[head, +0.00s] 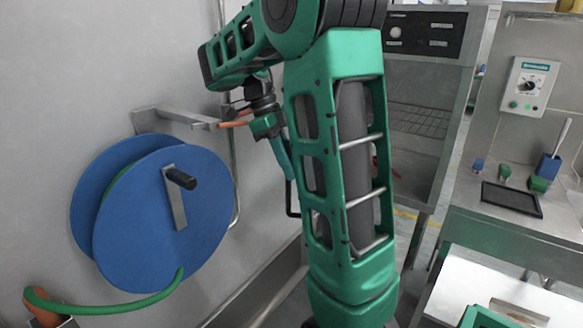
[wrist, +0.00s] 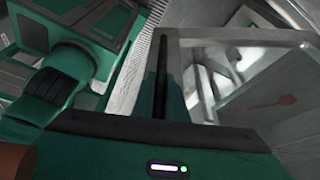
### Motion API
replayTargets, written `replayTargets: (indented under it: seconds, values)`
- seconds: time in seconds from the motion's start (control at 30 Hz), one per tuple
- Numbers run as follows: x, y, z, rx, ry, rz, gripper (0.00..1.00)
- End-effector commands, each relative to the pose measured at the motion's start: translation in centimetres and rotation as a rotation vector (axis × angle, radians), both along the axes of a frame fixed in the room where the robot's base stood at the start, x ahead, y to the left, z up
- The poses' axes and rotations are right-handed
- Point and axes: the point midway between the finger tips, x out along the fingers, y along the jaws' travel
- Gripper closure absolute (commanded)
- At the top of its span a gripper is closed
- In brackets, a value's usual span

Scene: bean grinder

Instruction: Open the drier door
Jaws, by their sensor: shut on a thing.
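My gripper (wrist: 160,100) is at the middle of the wrist view, its green fingers on both sides of a narrow dark bar (wrist: 161,55). It is shut on this bar, which looks like the door's handle. A pale metal-framed clear panel (wrist: 250,85) with a red mark stands right beside it and looks like the drier door. In the head view my gripper (head: 283,158) points down left of my large green arm link, near a black bent bar (head: 291,203). The link hides much of what lies behind it.
A blue hose reel (head: 150,225) with a green hose hangs on the left wall. A metal cabinet (head: 425,75) with a dark control panel stands behind my arm. A steel bench (head: 500,230) with small tools is at right.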

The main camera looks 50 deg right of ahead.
Motion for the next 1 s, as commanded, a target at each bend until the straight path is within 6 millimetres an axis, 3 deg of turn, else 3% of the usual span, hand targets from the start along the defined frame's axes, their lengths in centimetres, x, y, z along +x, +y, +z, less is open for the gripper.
replayTargets:
  seconds: [0.3,0.33,0.4,0.77,1.0]
  values:
    - [0.0,-0.5,0.2,-0.008,-0.008,-0.007,1.0]
    - [0.0,-0.5,0.2,-0.008,-0.008,-0.007,0.85]
    - [0.0,-0.5,0.2,-0.007,-0.007,-0.007,0.69]
    - [-0.1,-0.3,0.2,-0.002,-0.002,-0.005,0.69]
    - [0.1,-0.5,1.7,-0.004,-0.002,-0.012,0.69]
